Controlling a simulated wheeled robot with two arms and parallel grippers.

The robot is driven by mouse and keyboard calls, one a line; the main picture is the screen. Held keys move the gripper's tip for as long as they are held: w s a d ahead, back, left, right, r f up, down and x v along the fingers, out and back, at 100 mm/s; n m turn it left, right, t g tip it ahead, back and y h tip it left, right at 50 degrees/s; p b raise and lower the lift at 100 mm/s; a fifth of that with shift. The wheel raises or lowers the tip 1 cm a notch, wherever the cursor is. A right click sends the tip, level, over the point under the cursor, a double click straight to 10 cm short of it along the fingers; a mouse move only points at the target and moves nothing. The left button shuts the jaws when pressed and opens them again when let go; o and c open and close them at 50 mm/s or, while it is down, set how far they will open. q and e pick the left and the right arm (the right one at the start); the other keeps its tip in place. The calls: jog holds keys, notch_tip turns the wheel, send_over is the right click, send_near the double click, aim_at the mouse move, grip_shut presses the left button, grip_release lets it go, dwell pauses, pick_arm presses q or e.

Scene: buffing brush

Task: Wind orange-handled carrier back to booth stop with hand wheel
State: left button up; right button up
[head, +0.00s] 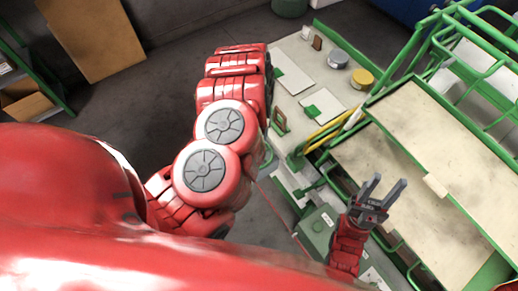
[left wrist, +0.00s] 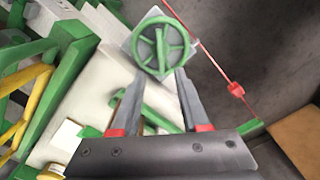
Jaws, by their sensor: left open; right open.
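In the left wrist view a green spoked hand wheel (left wrist: 160,47) sits on a pale square plate, just beyond my left gripper (left wrist: 158,78). That gripper is open and empty, its fingertips pointing at the wheel's lower rim; I cannot tell whether they touch it. In the head view my red left arm hides the left gripper and most of what lies below it. My right gripper (head: 388,184) is open and empty above the bench at the lower right. I cannot make out an orange-handled carrier or a booth stop for sure in either view.
A green-framed rack with pale boards (head: 455,135) stands at the right. Yellow bars (head: 330,130), a yellow-topped tin (head: 362,79) and pale plates (head: 322,104) are on the bench. A red line with a red block (left wrist: 236,90) runs beside the wheel. Dark floor lies left.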

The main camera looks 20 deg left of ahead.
pick_arm(q)
notch_tip(320, 180, down, 5)
jog(key=shift+s+a+r+b, duration=0.15)
jog(key=shift+r+b, duration=0.05)
jog(key=shift+b, duration=0.7)
notch_tip(320, 180, down, 3)
jog(key=shift+f+p, duration=0.1)
jog(key=shift+p, duration=0.4)
jog(key=shift+f, duration=0.85)
jog(key=shift+f, duration=0.1)
grip_shut()
